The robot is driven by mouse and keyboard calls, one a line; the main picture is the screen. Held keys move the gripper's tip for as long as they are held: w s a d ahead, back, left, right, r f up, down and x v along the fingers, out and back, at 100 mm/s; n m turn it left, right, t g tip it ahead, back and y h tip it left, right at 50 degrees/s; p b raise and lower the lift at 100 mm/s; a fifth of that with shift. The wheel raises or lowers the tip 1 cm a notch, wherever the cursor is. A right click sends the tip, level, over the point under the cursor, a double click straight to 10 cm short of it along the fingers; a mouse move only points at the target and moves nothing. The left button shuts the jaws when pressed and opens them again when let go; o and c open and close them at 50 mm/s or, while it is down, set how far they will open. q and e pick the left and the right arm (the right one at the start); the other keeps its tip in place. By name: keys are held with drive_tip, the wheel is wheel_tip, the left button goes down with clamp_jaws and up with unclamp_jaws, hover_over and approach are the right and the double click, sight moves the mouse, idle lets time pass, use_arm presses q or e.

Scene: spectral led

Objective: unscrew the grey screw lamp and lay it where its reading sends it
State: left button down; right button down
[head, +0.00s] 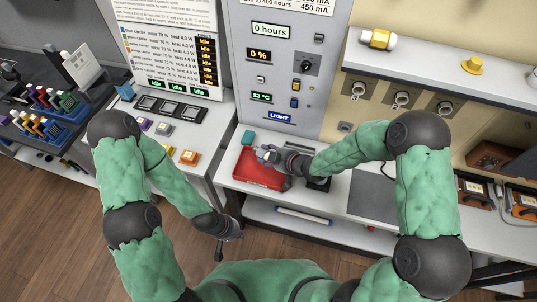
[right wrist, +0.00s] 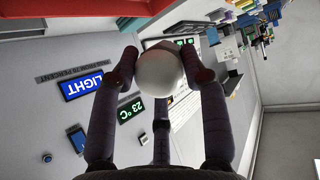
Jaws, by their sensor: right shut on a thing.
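My right gripper (head: 272,156) is shut on a pale lamp with a round bulb (right wrist: 162,72); the fingers close around it in the right wrist view. Its base is hidden behind the bulb and fingers. In the head view the gripper is above the red tray (head: 250,178), and the lamp is too small to make out clearly. My left gripper (head: 232,236) hangs low in front of the bench; its finger opening is too small to judge.
The grey test panel (head: 283,50) reads 0 hours, 0 % and 23 °C, with a lit blue LIGHT sign (head: 280,118). A dark round fitting (head: 318,183) is right of the tray. Three sockets (head: 401,98) sit under the right shelf. A teal block (head: 248,137) stands behind the tray.

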drive_tip(key=shift+f, duration=0.15)
wheel_tip(320, 180, down, 7)
drive_tip(key=b, duration=0.6)
drive_tip(key=shift+f+b, duration=0.1)
drive_tip(key=shift+b, duration=0.3)
drive_tip(key=c, duration=0.6)
unclamp_jaws()
drive_tip(key=v, duration=1.2)
